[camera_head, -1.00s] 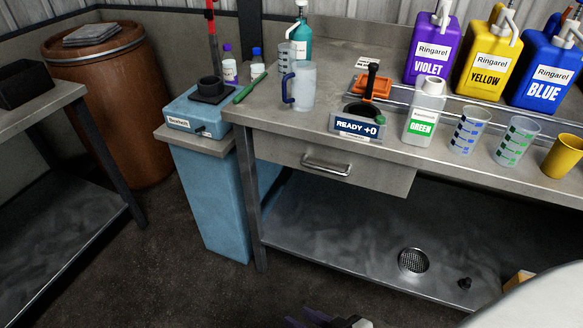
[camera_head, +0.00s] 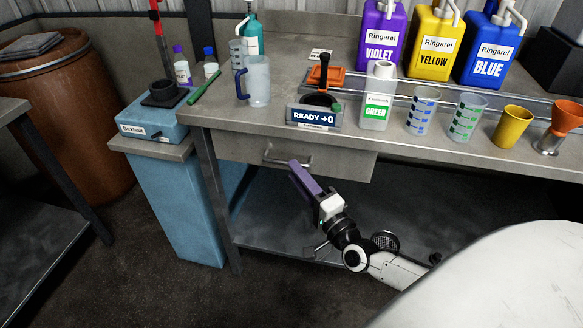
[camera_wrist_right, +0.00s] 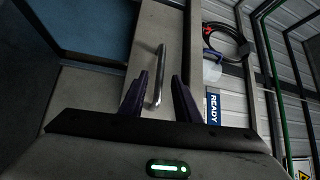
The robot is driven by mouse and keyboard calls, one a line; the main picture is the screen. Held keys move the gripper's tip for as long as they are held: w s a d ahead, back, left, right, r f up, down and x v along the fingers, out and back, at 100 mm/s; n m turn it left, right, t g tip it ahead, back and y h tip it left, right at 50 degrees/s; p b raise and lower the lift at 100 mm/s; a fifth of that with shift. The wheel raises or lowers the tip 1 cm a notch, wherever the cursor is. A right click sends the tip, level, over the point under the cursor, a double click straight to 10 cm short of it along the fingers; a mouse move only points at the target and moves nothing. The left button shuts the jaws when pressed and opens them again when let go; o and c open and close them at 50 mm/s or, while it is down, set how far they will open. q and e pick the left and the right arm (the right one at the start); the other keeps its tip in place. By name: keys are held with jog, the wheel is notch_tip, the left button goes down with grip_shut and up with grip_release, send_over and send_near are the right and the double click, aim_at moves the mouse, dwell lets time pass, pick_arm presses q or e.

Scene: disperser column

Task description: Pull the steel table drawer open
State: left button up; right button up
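The steel drawer (camera_head: 345,163) sits under the table top and looks closed. Its metal bar handle (camera_head: 274,161) is on the drawer front, and its right end is partly covered by my right gripper in the head view. My right gripper (camera_head: 299,178), with purple fingers, is raised in front of the drawer close to the handle. In the right wrist view the handle (camera_wrist_right: 158,75) reaches between the two spread fingertips (camera_wrist_right: 157,88). The fingers stand apart and do not appear to press on the handle. My left gripper is not in view.
The lower shelf (camera_head: 270,215) is mostly clear.

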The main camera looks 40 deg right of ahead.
jog(key=shift+w+r, duration=0.15)
jog(key=shift+w, duration=1.4)
jog(key=shift+c, duration=0.5)
grip_shut()
